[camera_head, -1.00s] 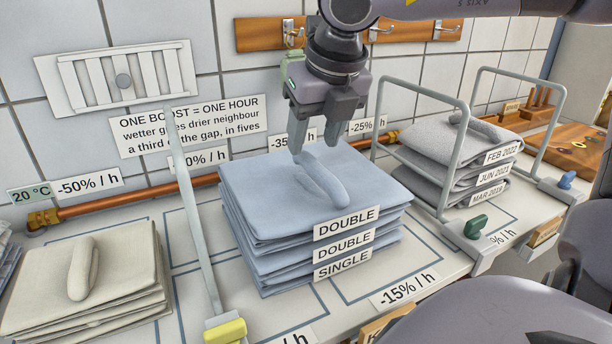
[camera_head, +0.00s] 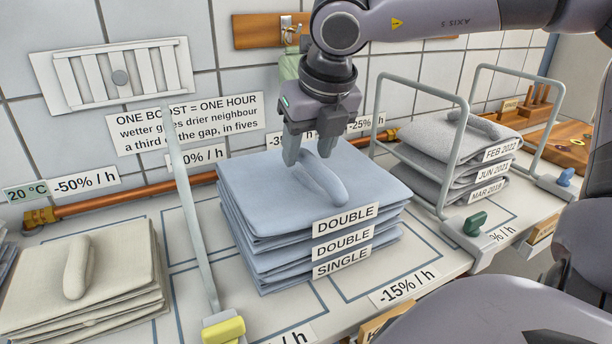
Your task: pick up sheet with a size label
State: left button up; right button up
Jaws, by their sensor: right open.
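A stack of folded blue sheets (camera_head: 270,200) stands in the middle of the bench. Its front labels read DOUBLE (camera_head: 345,219), DOUBLE and SINGLE from top to bottom. A raised blue roll (camera_head: 321,184) lies on the top sheet. My right gripper (camera_head: 308,158) is open, pointing down at the far end of this roll. One finger is on each side of it. I cannot tell whether the fingers touch the cloth. My left gripper is not in view.
Wire frames (camera_head: 190,225) stand left and right of the blue stack. A cream stack (camera_head: 120,262) lies at the left, and a grey stack with date labels (camera_head: 440,158) at the right. A copper pipe (camera_head: 130,198) runs along the tiled wall behind.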

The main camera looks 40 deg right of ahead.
jog(key=shift+f+b, duration=0.15)
jog(key=shift+b, duration=0.15)
dwell(0.4)
grip_shut()
dwell(1.2)
